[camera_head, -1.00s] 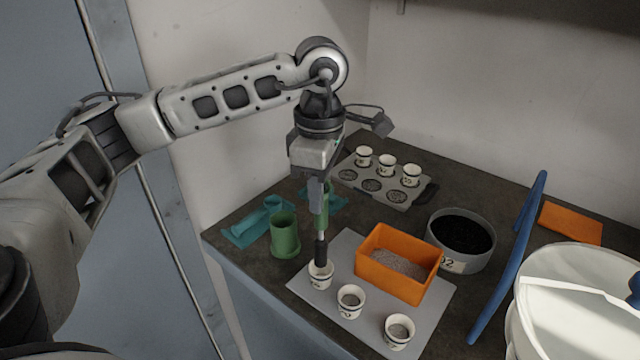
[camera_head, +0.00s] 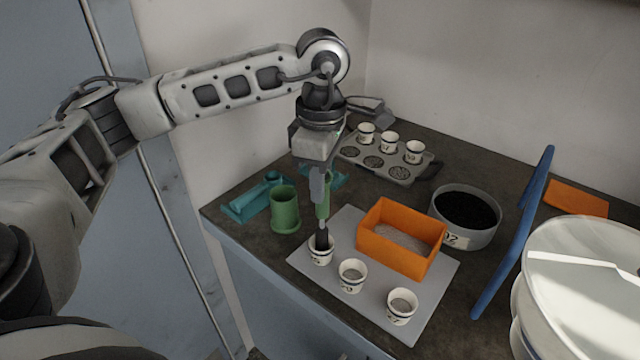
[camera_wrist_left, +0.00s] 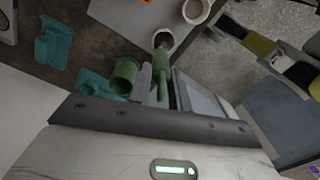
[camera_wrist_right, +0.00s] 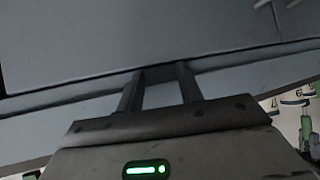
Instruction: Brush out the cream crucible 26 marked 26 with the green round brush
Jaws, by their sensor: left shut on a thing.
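Three cream crucibles stand on the grey mat (camera_head: 440,262) in front of the orange box. The leftmost crucible (camera_head: 320,257) has a dark mark, too small to read surely. My left gripper (camera_head: 318,192) is shut on the green round brush (camera_head: 323,208), held upright above this crucible. The brush's black bristles reach inside its rim; their tips are hidden. In the left wrist view, the green handle (camera_wrist_left: 162,68) extends toward that crucible. The middle crucible (camera_head: 352,284) and the right crucible (camera_head: 401,314) hold grey matter. My right gripper (camera_wrist_right: 160,90) is open and empty.
A green cup (camera_head: 285,211) and teal holders (camera_head: 250,202) stand left of the brush. The orange box (camera_head: 390,252) holds grey grains. Behind are a tray (camera_head: 408,183) with crucibles and a bowl (camera_head: 466,238) of black grains. A blue panel (camera_head: 515,240) and white drum (camera_head: 575,290) stand right.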

